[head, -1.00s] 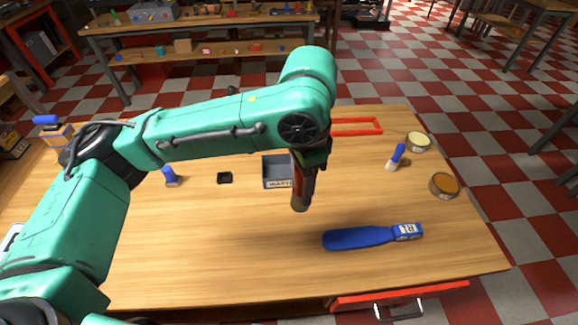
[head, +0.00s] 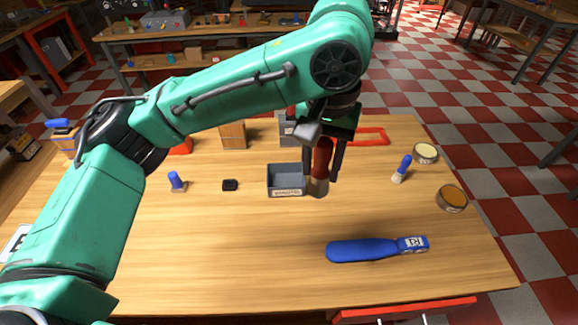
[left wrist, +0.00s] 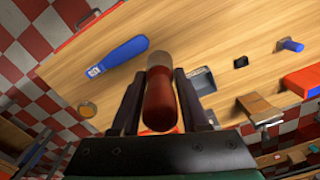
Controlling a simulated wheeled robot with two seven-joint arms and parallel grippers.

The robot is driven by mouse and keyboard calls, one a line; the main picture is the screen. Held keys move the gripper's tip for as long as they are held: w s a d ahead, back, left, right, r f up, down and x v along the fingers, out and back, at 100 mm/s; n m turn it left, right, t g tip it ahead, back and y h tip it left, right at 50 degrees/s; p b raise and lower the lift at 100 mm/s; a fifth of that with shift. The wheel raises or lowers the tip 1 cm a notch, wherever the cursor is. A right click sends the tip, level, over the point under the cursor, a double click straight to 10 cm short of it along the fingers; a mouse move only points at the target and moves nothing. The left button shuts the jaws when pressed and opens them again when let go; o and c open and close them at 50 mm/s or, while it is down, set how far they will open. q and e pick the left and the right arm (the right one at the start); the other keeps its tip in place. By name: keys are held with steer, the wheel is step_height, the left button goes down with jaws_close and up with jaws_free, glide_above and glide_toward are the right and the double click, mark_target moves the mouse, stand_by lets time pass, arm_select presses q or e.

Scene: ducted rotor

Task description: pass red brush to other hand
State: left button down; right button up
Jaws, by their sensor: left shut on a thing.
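The red brush (head: 321,160) has a red handle and a pale lower end, and hangs upright above the table, next to the grey bin. My left gripper (head: 322,168) is shut on its red handle, with a dark finger on either side. In the left wrist view the red handle (left wrist: 161,103) sits between the fingers of my left gripper (left wrist: 160,90), its pale end pointing away from the palm. My right gripper is not in view.
A grey labelled bin (head: 287,181) stands just left of the brush. A blue paddle-shaped tool (head: 362,249) lies in front. A small blue-handled brush (head: 402,169) and two round tins (head: 426,153) (head: 452,198) are at the right. The table's front left is clear.

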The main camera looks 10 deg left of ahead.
arm_select(q)
steer(key=shift+w+d, duration=0.2)
steer(key=shift+d, duration=0.65)
steer(key=shift+s+a+f+m, duration=0.15)
steer(key=shift+a+f+m, duration=0.05)
steer(key=shift+f+m, duration=0.15)
steer(key=s+a+f+m, duration=0.2)
steer(key=a+f+m, duration=0.2)
steer(key=m, duration=1.1)
steer(key=shift+a+f+m, duration=0.15)
steer(key=shift+f+m, duration=0.2)
steer(key=shift+f, duration=1.45)
steer(key=a+f+n, duration=1.2)
steer(key=f+n, duration=0.2)
steer(key=n, duration=0.4)
steer(key=shift+s+a, duration=0.2)
steer(key=shift+s, duration=0.2)
steer(key=shift+w, duration=0.1)
